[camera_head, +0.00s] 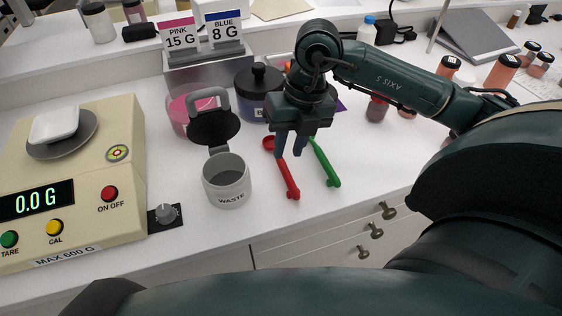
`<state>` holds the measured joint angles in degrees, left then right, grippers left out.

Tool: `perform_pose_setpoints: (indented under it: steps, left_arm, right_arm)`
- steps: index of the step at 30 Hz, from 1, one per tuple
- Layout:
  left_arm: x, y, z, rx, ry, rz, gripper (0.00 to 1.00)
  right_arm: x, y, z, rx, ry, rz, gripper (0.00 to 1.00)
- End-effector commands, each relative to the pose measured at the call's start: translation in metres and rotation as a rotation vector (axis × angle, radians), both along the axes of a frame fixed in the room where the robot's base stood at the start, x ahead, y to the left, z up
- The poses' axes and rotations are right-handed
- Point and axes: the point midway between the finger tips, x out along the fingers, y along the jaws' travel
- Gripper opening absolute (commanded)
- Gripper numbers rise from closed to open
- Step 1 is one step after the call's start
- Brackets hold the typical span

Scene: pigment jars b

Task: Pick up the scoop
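A red scoop (288,180) lies on the white counter, its small bowl at the far end and its handle toward the front edge. A green scoop (326,167) lies to its right, its far end partly hidden by my gripper. My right gripper (291,152) points down over the far part of the red scoop. Its two fingers are apart, with a gap between them. I cannot tell whether they touch the red scoop. My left gripper is not in view.
A grey waste jar (227,188) with its lid raised stands left of the scoops. A scale (85,170) reading 0.0 G is at the left. Pink (182,112) and blue (252,108) jars stand behind. Drawers (340,232) lie below the counter's front edge.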

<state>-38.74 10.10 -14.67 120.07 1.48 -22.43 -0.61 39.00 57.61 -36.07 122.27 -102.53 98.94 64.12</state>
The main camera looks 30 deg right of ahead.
Motion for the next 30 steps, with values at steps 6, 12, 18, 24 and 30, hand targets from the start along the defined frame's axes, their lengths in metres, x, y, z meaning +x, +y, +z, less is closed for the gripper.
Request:
perform_pose_setpoints:
  steps: [6,12,18,24,30]
  left_arm:
    - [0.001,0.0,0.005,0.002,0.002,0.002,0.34]
    - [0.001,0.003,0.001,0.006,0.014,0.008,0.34]
    - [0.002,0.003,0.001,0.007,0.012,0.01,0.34]
    - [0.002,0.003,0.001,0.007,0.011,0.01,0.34]
    - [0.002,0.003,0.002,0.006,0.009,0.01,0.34]
  right_arm:
    - [0.0,0.002,-0.023,0.001,0.007,-0.001,0.25]
    - [0.002,0.006,-0.049,0.001,0.003,0.0,0.25]
    - [0.003,0.007,-0.053,0.001,0.0,0.0,0.25]
    - [0.003,0.007,-0.053,0.001,0.0,0.0,0.16]
    - [0.003,0.007,-0.053,0.0,0.0,0.0,0.0]
